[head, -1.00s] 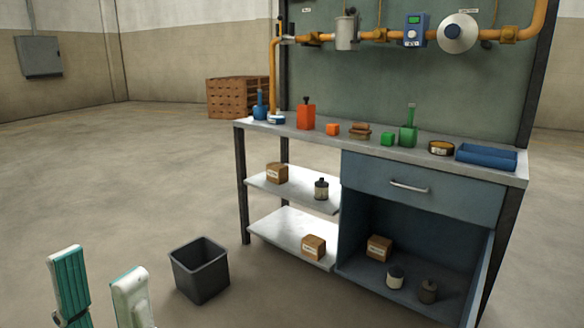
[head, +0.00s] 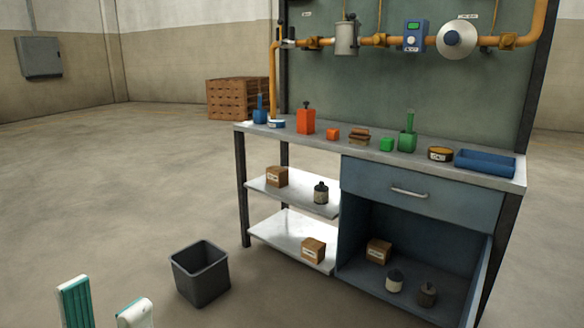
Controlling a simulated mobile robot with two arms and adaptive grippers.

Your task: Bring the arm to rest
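My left gripper (head: 106,308) shows at the bottom left of the head view. Its two white and teal fingers stand apart with a gap between them, and nothing shows in the gap. The lower part of the gripper and its arm are cut off by the frame edge. It is left of the dark bin and well away from the workbench. My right gripper is not in view.
A dark open bin (head: 200,273) stands on the floor just right of my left gripper. A workbench (head: 430,163) stands beyond, with coloured blocks, cans and a blue tray (head: 485,162) on top. The floor at left is clear.

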